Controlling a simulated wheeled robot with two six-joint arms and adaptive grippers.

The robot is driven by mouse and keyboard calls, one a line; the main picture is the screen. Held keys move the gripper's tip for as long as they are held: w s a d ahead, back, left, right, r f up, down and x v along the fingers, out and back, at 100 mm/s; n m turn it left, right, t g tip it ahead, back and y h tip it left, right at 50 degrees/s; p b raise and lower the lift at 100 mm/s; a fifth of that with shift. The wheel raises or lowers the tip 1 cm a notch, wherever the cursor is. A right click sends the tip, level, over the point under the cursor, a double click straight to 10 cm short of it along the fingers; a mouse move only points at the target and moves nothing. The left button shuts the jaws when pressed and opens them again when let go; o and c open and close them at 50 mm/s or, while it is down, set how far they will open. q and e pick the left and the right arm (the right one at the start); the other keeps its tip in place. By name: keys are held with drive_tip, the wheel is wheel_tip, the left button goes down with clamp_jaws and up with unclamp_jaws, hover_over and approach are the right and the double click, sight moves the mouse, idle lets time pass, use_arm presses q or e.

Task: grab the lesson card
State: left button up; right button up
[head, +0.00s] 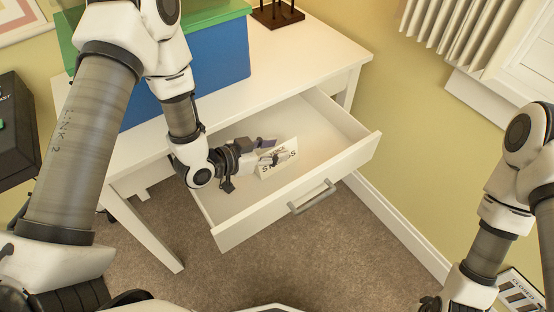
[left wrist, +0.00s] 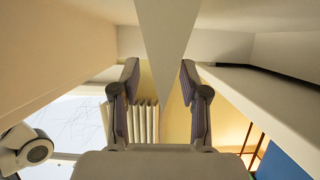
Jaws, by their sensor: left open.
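The lesson card (head: 281,166), white with dark lettering, is in the open drawer (head: 315,120), propped at a tilt. My left gripper (head: 266,152) reaches into the drawer at the card's left end, and its fingers hide part of the card. In the left wrist view the two fingers (left wrist: 160,72) are spread apart. A pale wedge, which looks like the card (left wrist: 166,35), comes down between them with gaps on both sides. My right gripper (head: 430,303) shows only partly at the bottom edge, too little to tell its state.
The drawer's front panel with a grey handle (head: 312,198) stands out from the white desk (head: 290,58). A blue box with a green lid (head: 222,58) is on the desk. Drawer walls stand close around my left gripper. The drawer's right part is empty.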

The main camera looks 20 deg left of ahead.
use_arm(q)
drive_tip(key=shift+w+d+f, duration=0.25)
drive_tip(key=shift+w+d, duration=0.2)
clamp_jaws()
drive_tip(key=shift+a, duration=0.1)
